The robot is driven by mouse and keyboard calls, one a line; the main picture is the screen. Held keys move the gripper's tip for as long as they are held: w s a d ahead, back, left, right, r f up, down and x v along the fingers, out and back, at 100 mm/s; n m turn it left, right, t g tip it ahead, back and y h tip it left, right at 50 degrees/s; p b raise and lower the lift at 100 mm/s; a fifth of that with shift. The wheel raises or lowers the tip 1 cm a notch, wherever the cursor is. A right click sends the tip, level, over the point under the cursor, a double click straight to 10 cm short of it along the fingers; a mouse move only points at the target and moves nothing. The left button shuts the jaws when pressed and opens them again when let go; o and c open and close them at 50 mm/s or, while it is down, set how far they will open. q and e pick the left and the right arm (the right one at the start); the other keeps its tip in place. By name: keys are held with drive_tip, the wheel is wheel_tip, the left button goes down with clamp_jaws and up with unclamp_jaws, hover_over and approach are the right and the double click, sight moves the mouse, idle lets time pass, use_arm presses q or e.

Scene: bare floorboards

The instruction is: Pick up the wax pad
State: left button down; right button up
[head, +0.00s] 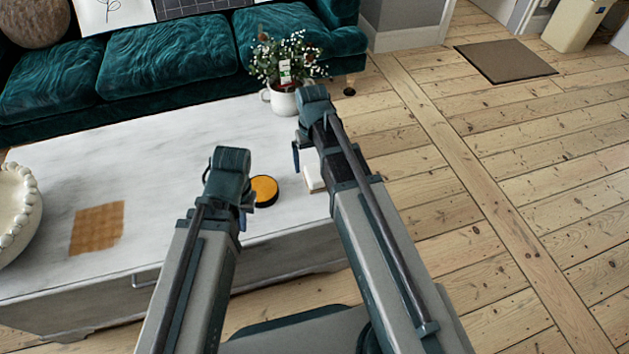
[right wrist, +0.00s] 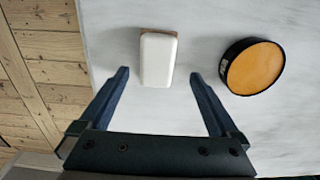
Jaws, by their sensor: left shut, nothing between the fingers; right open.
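A white block with rounded edges and a brown strip at its far end (right wrist: 158,60) lies on the pale table; it looks like the wax pad. It also shows in the head view (head: 314,179), partly hidden by my right arm. My right gripper (right wrist: 160,75) is open, with its fingertips on either side of the block's near part; whether they touch the table is unclear. A round black tin with an orange top (head: 264,190) lies left of the block. My left gripper (head: 246,201) is shut and empty, beside the tin in the head view.
The marble-topped table (head: 160,160) also holds a tan square mat (head: 97,228), a white beaded-rim dish (head: 15,215) at the left and a white flower pot (head: 283,103) at the back. A teal sofa (head: 165,58) stands behind. Bare floorboards lie right.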

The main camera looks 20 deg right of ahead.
sight(315, 173)
drive_tip(key=shift+f, duration=0.1)
use_arm(q)
wheel_tip(315, 173, down, 5)
drive_tip(key=b, duration=0.5)
drive_tip(key=shift+f, duration=0.1)
use_arm(e)
drive_tip(key=f, duration=0.5)
drive_tip(key=shift+s+d, duration=0.2)
drive_tip(key=shift+d, duration=0.05)
clamp_jaws()
drive_tip(key=shift+r, duration=0.1)
